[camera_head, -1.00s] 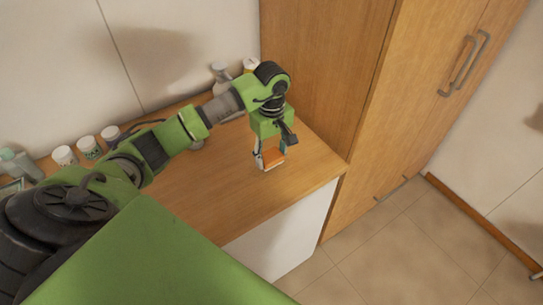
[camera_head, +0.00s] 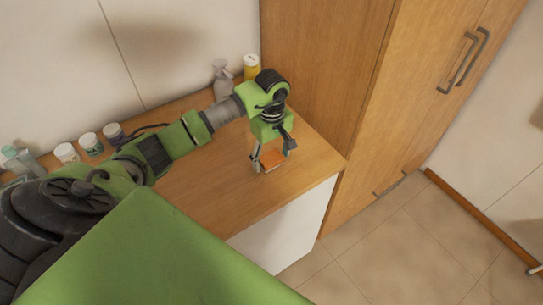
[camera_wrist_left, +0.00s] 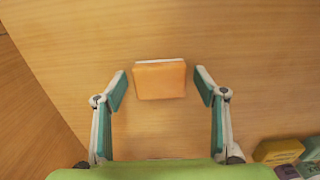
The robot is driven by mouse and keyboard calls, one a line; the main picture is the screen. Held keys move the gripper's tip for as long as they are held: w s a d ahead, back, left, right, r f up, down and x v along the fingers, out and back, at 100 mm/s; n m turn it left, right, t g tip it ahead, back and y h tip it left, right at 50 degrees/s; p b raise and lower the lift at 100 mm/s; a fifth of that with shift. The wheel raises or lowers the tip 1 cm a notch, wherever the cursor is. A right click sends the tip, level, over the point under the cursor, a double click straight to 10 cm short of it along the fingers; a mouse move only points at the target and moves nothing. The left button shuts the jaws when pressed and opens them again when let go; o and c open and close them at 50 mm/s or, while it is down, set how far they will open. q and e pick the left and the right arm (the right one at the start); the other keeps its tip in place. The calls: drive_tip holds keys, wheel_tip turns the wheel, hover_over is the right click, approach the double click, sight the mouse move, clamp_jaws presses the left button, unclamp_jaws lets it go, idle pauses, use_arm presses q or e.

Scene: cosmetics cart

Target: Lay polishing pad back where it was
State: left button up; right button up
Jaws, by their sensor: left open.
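The polishing pad (camera_head: 272,158) is a small orange block with a white layer along one edge. It lies on the wooden cart top near its right end. In the left wrist view the pad (camera_wrist_left: 160,80) sits centred between the fingertips, with a clear gap on each side. My left gripper (camera_head: 271,163) is open above and around the pad, its fingers not touching it; it also shows in the left wrist view (camera_wrist_left: 160,88). My right gripper is not in view.
The wooden cart top (camera_head: 205,190) is bare in front. A spray bottle (camera_head: 222,80) and a yellow bottle (camera_head: 250,67) stand at the back. Several small jars (camera_head: 91,144) line the wall at left. A tall wooden cabinet (camera_head: 325,75) stands close at right.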

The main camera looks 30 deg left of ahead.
sight(272, 158)
use_arm(q)
drive_tip(key=shift+r, duration=0.3)
wheel_tip(272, 158, up, 12)
drive_tip(key=b, duration=0.4)
drive_tip(key=shift+f, duration=0.15)
drive_tip(key=shift+s+f, duration=0.1)
